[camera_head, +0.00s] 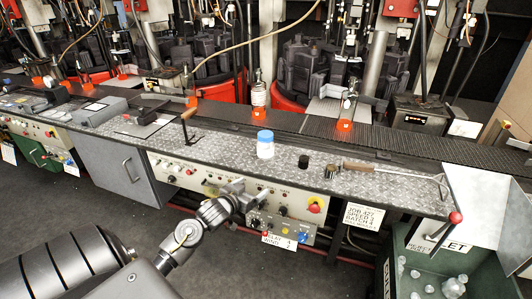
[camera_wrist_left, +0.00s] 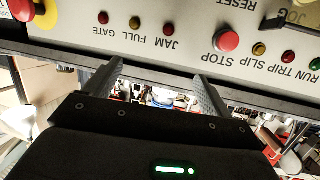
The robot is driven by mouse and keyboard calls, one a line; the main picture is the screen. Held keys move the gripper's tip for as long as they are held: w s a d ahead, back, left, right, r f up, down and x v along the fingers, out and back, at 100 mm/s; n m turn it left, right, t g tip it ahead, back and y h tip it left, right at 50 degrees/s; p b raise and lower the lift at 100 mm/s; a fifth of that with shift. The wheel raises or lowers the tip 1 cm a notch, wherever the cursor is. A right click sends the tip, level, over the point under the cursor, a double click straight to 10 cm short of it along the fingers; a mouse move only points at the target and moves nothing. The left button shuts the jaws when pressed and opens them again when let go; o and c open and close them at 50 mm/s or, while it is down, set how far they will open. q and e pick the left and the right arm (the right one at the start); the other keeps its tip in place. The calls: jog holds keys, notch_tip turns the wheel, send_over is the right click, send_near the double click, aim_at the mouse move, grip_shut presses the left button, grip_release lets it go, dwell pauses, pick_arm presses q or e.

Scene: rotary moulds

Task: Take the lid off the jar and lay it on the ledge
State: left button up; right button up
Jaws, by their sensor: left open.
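A white jar (camera_head: 265,150) with a blue lid (camera_head: 265,135) on top stands upright on the metal tread-plate ledge (camera_head: 225,140) in the head view. My left gripper (camera_head: 243,188) is in front of the control panel, below the ledge and nearer to me than the jar, touching neither jar nor lid. In the left wrist view its two fingers (camera_wrist_left: 160,78) are spread apart with nothing between them. My right gripper is in neither view.
A small black cylinder (camera_head: 304,161) and a wooden-handled tool (camera_head: 375,168) lie right of the jar on the ledge. A wooden-handled lever (camera_head: 189,125) stands to its left. The control panel (camera_wrist_left: 150,32) with buttons faces me. A green crate (camera_head: 450,255) holds bottles.

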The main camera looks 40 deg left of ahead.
pick_arm(q)
notch_tip(320, 180, up, 4)
jog(key=t, duration=0.3)
send_near(261, 148)
jog(key=w, duration=0.1)
jog(key=shift+w+a+r+p, duration=0.1)
jog(key=shift+w+a+p, duration=0.1)
jog(key=shift+w, duration=1.2)
jog(key=shift+w+a+r+p, duration=0.1)
jog(key=shift+w+p, duration=0.05)
jog(key=shift+w, duration=1.25)
jog(key=shift+w+a+f+p, duration=0.1)
jog(key=shift+w+a+p, duration=0.1)
jog(key=shift+w, duration=0.65)
jog(key=shift+w+a+f+p, duration=0.1)
jog(key=shift+w+p, duration=0.15)
jog(key=shift+w, duration=0.65)
jog(key=shift+w+a+f+p, duration=0.1)
jog(key=shift+w+p, duration=0.1)
jog(key=shift+w, duration=0.65)
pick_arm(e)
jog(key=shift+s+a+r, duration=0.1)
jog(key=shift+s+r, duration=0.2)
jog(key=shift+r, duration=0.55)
pick_arm(q)
jog(key=shift+s, duration=0.1)
jog(key=c, duration=1.1)
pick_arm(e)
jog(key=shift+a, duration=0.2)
